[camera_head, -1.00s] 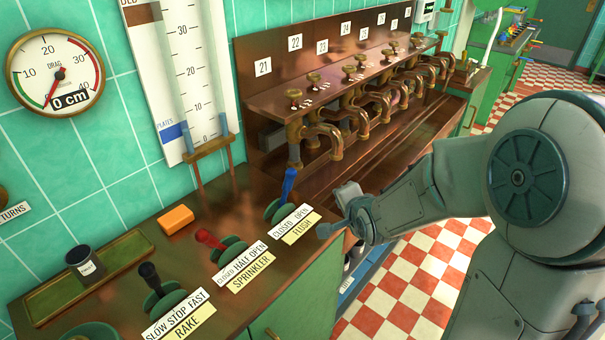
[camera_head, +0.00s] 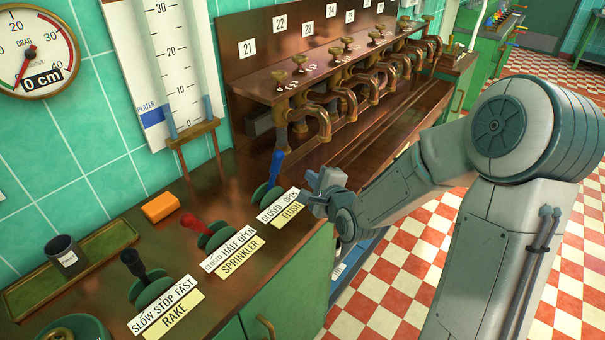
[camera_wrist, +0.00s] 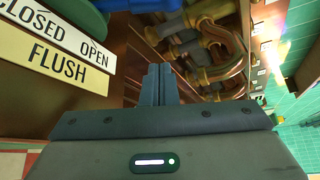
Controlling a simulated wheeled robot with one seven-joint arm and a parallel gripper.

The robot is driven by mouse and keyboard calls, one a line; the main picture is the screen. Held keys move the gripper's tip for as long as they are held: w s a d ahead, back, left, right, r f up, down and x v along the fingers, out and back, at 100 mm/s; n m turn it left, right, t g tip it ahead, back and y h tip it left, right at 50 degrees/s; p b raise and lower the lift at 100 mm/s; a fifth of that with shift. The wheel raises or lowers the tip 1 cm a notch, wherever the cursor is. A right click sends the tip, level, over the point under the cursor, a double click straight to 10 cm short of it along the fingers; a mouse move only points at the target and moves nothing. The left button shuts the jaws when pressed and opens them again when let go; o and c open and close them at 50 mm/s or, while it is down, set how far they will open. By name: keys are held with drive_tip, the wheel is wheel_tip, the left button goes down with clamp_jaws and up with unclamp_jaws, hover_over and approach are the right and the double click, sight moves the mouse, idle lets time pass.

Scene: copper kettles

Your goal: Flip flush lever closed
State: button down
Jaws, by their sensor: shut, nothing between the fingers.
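The flush lever has a blue handle (camera_head: 276,167) on a green round base (camera_head: 266,196), behind the labels "CLOSED OPEN" and yellow "FLUSH" (camera_head: 288,214). The handle stands near upright in the head view. My gripper (camera_head: 312,180) is to the right of the lever and apart from it, near the counter's front edge. In the wrist view my fingers (camera_wrist: 159,84) are together with nothing between them. That view also shows the FLUSH label (camera_wrist: 57,58) at the left and a blue part of the lever (camera_wrist: 145,5) at the top edge.
The red sprinkler lever (camera_head: 192,222) and black rake lever (camera_head: 135,265) stand to the left on the counter. An orange block (camera_head: 160,207) lies behind them. Copper taps (camera_head: 318,120) line the trough at the back right. The checkered floor at the right is clear.

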sight(274, 173)
drive_tip(key=x, duration=0.8)
drive_tip(key=shift+w+a, duration=0.1)
drive_tip(key=shift+a, duration=0.05)
drive_tip(key=shift+s+a+r+p, duration=0.35)
drive_tip(key=shift+a, duration=0.25)
drive_tip(key=shift+s+a+r+p, duration=0.35)
drive_tip(key=shift+a, duration=0.25)
drive_tip(key=shift+s+a+r, duration=0.1)
drive_tip(key=shift+s+a, duration=0.1)
drive_tip(key=shift+s+b, duration=0.1)
drive_tip(key=shift+b, duration=0.35)
